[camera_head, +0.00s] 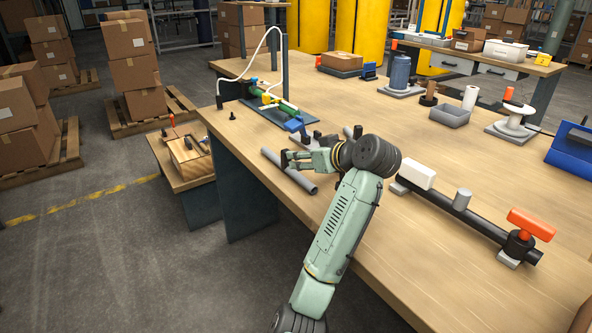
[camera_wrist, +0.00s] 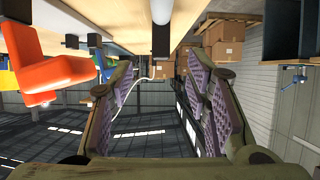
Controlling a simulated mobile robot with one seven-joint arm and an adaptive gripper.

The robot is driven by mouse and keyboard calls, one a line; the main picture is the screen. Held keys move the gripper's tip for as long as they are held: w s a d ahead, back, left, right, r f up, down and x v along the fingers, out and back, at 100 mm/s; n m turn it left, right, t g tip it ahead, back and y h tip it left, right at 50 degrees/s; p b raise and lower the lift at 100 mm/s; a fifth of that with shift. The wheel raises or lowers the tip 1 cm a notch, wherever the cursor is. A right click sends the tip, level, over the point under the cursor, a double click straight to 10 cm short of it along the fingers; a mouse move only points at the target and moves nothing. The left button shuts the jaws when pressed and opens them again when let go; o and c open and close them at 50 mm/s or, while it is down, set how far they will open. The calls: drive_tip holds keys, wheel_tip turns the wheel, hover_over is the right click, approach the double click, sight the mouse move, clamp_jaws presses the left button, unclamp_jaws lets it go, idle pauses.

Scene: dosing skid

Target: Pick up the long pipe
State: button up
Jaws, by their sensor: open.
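A long grey pipe (camera_head: 292,172) lies on the wooden workbench near its left edge, running diagonally. My gripper (camera_head: 285,160) is at the pipe in the head view, with its fingers pointing left, over or just beside it. I cannot tell if they touch. In the wrist view, my gripper (camera_wrist: 158,95) has its two ridged fingers spread with nothing between them.
A board with green and blue fittings (camera_head: 280,113) stands just behind the pipe. A black pipe assembly with an orange handle (camera_head: 530,224) lies right of my arm. An orange part (camera_wrist: 50,68) shows left in the wrist view.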

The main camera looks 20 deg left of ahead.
sight(287, 166)
drive_tip(key=p+x, duration=0.1)
drive_tip(key=x, duration=0.3)
drive_tip(key=shift+w+a, duration=0.2)
drive_tip(key=shift+a, duration=0.1)
drive_tip(key=p+x, duration=0.2)
drive_tip(key=x, duration=0.2)
drive_tip(key=shift+a, duration=0.2)
drive_tip(key=shift+w+a+f, duration=0.25)
drive_tip(key=shift+w+f, duration=0.05)
drive_tip(key=shift+c, duration=0.6)
clamp_jaws()
